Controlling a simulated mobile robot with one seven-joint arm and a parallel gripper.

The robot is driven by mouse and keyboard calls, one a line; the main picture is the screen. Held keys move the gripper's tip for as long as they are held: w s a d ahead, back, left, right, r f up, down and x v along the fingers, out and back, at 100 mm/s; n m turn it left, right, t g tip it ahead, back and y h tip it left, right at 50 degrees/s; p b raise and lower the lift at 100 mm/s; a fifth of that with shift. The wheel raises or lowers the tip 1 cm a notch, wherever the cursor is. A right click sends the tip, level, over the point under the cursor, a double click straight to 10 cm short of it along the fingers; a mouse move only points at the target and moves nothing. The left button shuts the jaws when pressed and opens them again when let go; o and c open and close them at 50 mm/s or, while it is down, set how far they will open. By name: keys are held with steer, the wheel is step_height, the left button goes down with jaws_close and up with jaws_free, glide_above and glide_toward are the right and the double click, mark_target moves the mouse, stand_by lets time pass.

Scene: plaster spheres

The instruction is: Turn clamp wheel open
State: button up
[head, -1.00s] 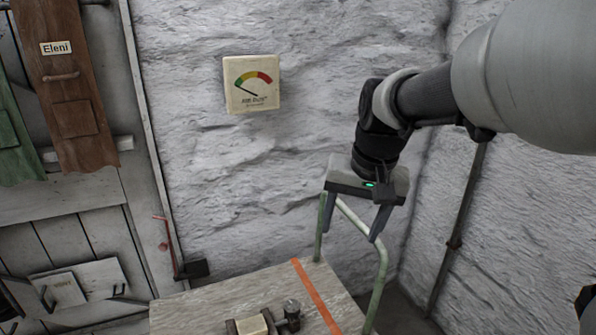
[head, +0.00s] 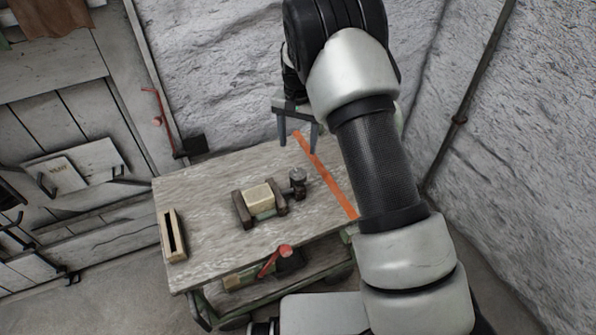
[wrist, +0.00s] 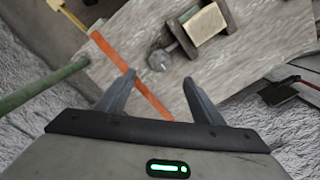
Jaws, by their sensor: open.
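The clamp stands on the table, with dark jaws (head: 242,209) on either side of a pale block (head: 259,198). Its grey clamp wheel (head: 298,178) is on the right side of the clamp, near the orange stripe. In the wrist view the wheel (wrist: 158,60) lies beyond my fingertips and left of the block (wrist: 203,24). My gripper (head: 298,140) is open and empty over the far edge of the table, behind the wheel and apart from it. Both fingers show in the wrist view (wrist: 159,78), with nothing between them.
An orange stripe (head: 325,175) crosses the table (head: 205,200). A slotted wooden box (head: 173,236) sits at the table's left edge. A red-handled lever (head: 275,260) is below the front edge. A stone wall (head: 225,70) rises behind, and a green rail (wrist: 40,85) is beside my gripper.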

mark_target(298, 173)
step_height(298, 173, down, 13)
steer(key=shift+r+b, duration=0.2)
steer(key=shift+b, duration=0.35)
steer(key=c, duration=1)
steer(key=shift+c, duration=0.2)
